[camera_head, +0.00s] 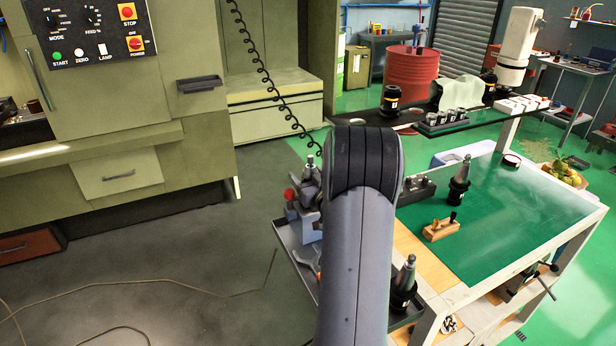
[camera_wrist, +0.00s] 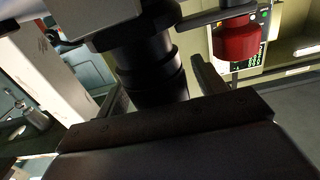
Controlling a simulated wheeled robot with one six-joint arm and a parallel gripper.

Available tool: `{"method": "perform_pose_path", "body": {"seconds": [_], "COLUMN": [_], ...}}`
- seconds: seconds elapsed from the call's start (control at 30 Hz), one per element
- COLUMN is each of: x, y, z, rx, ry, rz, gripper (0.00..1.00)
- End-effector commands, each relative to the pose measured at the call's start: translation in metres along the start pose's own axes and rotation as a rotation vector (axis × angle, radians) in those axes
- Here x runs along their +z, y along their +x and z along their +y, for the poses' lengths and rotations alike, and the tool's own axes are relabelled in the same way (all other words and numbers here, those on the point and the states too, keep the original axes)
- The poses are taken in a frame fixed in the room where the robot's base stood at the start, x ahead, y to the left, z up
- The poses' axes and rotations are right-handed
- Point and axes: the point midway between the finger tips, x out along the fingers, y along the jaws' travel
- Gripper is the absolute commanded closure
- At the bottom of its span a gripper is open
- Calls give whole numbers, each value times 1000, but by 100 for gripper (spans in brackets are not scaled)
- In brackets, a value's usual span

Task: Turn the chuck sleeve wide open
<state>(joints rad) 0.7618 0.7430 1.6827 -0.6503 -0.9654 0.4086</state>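In the wrist view a black, stepped round sleeve (camera_wrist: 152,78) fills the upper middle, hanging below a wider dark collar. My gripper (camera_wrist: 158,82) has its dark palm along the bottom, with one finger on each side of the sleeve. A gap shows between the sleeve and the right finger; contact at the left finger is hard to tell. In the head view my arm hides the gripper and whatever is at it. A tool holder (camera_head: 310,172) with a metal tip stands at a grey fixture (camera_head: 307,222) left of my arm.
A red round part (camera_wrist: 237,40) is close to the right finger. Another tool holder (camera_head: 404,284) stands right of my arm. The green-topped cart (camera_head: 510,225) carries a black tool holder (camera_head: 459,183) and a wooden block (camera_head: 440,229). A machine (camera_head: 100,110) stands at left; floor before it is mostly clear.

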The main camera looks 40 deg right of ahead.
Motion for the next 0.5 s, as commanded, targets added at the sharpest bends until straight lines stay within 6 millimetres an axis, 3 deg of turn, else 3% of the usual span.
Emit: {"method": "perform_pose_path", "body": {"seconds": [0.27,0.5], "x": [0,2], "y": [-2,-36], "z": [0,1], "rx": [0,3], "ry": [0,0], "rz": [0,1], "gripper": [34,34]}}
